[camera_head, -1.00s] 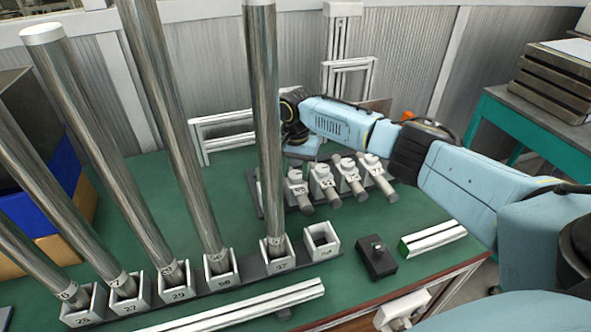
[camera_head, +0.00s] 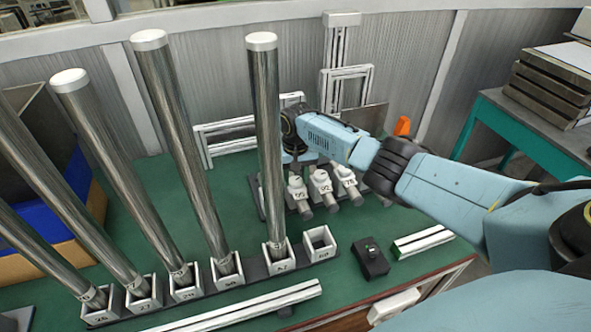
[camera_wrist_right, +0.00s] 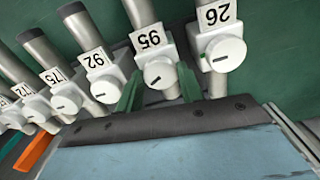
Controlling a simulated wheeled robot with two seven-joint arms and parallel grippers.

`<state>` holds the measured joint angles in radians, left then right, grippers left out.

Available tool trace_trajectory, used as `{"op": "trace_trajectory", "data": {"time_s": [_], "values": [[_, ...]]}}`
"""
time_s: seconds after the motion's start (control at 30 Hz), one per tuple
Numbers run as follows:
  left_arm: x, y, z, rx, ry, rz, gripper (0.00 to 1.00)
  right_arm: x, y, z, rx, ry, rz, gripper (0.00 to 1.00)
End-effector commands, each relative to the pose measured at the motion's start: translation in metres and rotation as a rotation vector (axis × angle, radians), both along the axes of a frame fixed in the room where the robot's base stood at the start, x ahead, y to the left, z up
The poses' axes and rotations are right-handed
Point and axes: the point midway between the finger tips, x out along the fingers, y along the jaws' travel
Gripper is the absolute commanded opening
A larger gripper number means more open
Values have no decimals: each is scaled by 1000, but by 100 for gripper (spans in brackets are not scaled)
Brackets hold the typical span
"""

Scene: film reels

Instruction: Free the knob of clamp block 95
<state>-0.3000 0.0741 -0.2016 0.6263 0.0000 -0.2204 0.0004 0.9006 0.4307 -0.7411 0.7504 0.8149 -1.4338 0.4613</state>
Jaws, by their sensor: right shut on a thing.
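Clamp block 95 (camera_wrist_right: 149,38) is a white block with a numbered label, a round white knob (camera_wrist_right: 161,75) and a grey cylinder. The knob's dark line lies at a slant. My right gripper (camera_wrist_right: 160,92) has its green fingers on either side of this knob, shut on it. In the head view the right gripper (camera_head: 297,160) is over the block row, and a steel post partly covers that area. Block 95 (camera_head: 297,192) also shows there, with its knob hard to make out. My left gripper is not in view.
Tall steel posts (camera_head: 265,130) stand in numbered sockets in front. A black box (camera_head: 371,260) and a pale rail (camera_head: 423,240) lie on the green table.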

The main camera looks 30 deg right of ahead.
Motion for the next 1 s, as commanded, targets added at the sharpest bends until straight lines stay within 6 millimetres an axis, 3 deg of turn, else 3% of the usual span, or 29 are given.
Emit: {"op": "trace_trajectory", "data": {"time_s": [1.0], "values": [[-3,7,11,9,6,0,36,1,0,0,1,-2,967,15]]}}
